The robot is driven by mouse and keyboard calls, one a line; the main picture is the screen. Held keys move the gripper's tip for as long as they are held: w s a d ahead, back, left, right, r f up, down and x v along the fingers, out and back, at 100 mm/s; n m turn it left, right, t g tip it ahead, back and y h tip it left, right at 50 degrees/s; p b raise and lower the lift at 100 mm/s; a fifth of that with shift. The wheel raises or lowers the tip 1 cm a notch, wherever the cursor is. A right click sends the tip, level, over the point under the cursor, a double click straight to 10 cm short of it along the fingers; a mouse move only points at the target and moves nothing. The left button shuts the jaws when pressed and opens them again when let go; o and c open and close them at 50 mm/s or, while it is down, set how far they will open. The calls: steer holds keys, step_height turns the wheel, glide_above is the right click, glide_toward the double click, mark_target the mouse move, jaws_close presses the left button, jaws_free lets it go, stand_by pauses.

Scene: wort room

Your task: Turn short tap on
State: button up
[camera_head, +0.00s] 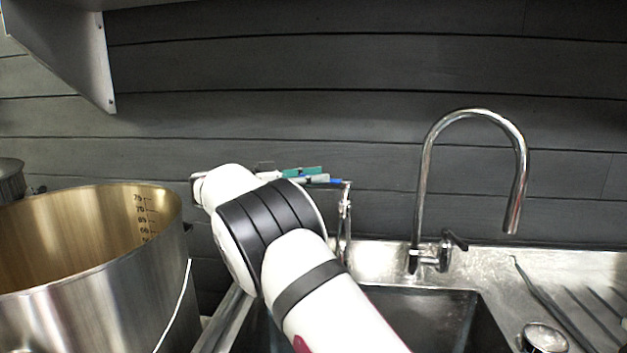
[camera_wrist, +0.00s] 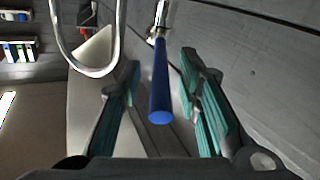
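The short tap (camera_head: 344,215) is a slim chrome pipe standing at the back left of the sink, partly hidden behind my arm. Its blue lever (camera_head: 336,181) points left toward my gripper (camera_head: 322,175). In the wrist view, the blue lever (camera_wrist: 160,85) appears between the two teal-padded fingers of my gripper (camera_wrist: 160,65), with gaps on both sides. My gripper is open and holds nothing. How far the lever reaches in between the fingers is hard to tell.
A tall curved chrome tap (camera_head: 425,170) stands to the right; its arch also shows in the wrist view (camera_wrist: 95,71). A large metal pot (camera_head: 95,310) is at the left. The dark sink basin (camera_head: 435,315) lies below. A dark plank wall (camera_head: 380,65) is behind.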

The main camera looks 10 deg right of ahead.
step_height(320, 180, up, 10)
stand_by(0.7)
